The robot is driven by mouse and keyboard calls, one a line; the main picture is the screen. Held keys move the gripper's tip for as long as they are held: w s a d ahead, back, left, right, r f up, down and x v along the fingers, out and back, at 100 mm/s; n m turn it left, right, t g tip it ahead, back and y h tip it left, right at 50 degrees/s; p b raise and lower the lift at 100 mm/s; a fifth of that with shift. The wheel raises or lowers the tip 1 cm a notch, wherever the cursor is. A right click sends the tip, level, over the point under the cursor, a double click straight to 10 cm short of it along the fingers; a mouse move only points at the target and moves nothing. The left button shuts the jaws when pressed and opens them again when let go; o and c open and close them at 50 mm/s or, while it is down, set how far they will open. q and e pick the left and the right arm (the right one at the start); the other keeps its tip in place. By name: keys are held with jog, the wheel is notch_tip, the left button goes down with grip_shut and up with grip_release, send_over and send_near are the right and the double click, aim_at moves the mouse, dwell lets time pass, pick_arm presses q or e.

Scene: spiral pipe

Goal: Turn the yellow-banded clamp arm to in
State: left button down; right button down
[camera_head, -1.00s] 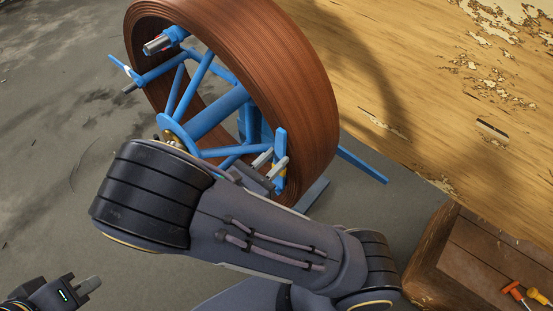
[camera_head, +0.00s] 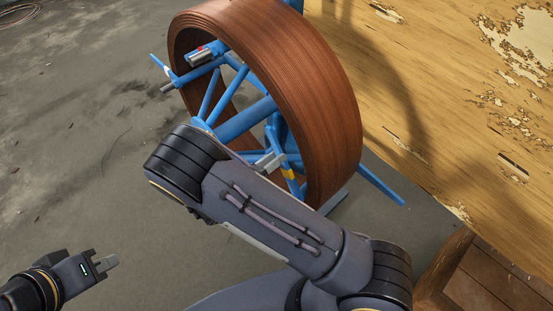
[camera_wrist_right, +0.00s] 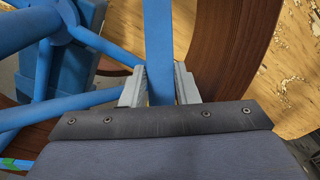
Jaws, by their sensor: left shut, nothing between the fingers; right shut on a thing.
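The yellow-banded clamp arm (camera_head: 290,175) is a blue bar at the lower right of the reel's near face, with a yellow band near its lower end. My right gripper (camera_head: 274,160) is at this arm, partly hidden behind my right forearm. In the right wrist view the two grey fingers of my right gripper (camera_wrist_right: 160,86) stand on either side of the blue bar (camera_wrist_right: 158,45), shut on it. My left gripper (camera_head: 110,262) is shut and empty at the lower left, away from the reel.
The brown coiled pipe (camera_head: 335,110) surrounds the blue spoked frame (camera_head: 245,120). A red-marked clamp (camera_head: 201,53) and a white-banded blue arm (camera_head: 163,68) are at its upper left. A blue foot bar (camera_head: 381,184) extends right. A wooden box (camera_head: 480,285) stands at lower right.

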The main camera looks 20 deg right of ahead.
jog(key=shift+w+a+f, duration=0.1)
dwell(0.3)
jog(key=c, duration=1.1)
grip_release()
jog(key=v, duration=0.7)
jog(key=shift+a+b, duration=0.35)
jog(key=shift+b, duration=0.05)
